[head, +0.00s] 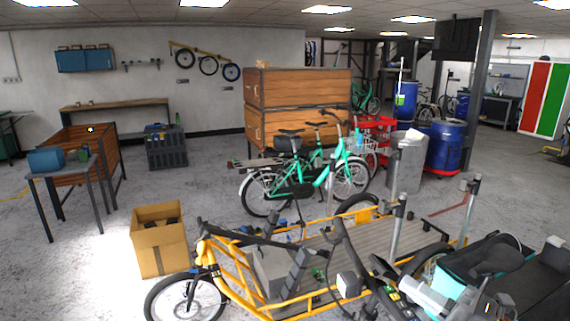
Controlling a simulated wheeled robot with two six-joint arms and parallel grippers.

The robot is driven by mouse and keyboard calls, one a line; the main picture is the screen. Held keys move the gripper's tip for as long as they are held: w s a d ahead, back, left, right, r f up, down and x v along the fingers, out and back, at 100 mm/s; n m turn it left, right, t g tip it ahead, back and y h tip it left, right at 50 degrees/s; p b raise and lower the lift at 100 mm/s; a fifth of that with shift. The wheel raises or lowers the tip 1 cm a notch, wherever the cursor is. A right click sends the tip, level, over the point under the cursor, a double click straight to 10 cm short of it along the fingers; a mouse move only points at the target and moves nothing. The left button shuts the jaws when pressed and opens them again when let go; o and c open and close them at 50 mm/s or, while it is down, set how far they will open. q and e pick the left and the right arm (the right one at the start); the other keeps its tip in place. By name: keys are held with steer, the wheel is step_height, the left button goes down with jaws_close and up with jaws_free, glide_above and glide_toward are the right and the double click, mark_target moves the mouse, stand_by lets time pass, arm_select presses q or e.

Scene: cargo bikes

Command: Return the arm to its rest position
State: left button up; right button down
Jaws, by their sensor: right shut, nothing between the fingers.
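My right gripper (390,284) shows at the bottom, right of centre, with my pale grey arm (445,298) coming in from the lower right. The gripper is shut and empty. It is over the rear part of the yellow cargo bike (222,262), close to the dark handlebar parts in the picture. Dark parts overlap there, so I cannot tell whether it touches the bike. My left gripper is not in view.
A cardboard box (160,250) stands on the floor at the left. Green bikes (300,180) stand behind the cargo bike. Open floor lies at the back right.

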steer(key=s+d+f+m+t+h, duration=0.2)
steer(key=d+m+t+h, duration=0.75)
steer(key=m+h, duration=0.8)
steer(key=s+d+f+m+g+h, duration=0.2)
steer(key=s+d+f+m+g, duration=0.1)
steer(key=f+m+g, duration=0.3)
steer(key=s+d+f+m+g+h, duration=0.25)
steer(key=d+f+m+g, duration=0.2)
steer(key=f, duration=0.35)
steer(key=s+a+f+m+g+y, duration=0.1)
steer(key=s+a+f+g+y, duration=0.3)
steer(key=s+f, duration=0.35)
steer(key=s+a+f+m+g+y, duration=0.1)
steer(key=s+a+f+g, duration=0.4)
steer(key=s, duration=0.4)
step_height(320, 180, down, 32)
steer(key=s+d+r+g+b, duration=0.1)
steer(key=d+g+b, duration=0.1)
steer(key=b, duration=0.2)
steer(key=s+a+f+y+b, duration=0.1)
steer(key=s+f+b, duration=0.2)
steer(key=s+f, duration=1.2)
step_height(320, 180, down, 4)
steer(key=shift+a+r+g+b, duration=0.2)
steer(key=shift+g+b, duration=0.1)
steer(key=shift+g, duration=0.1)
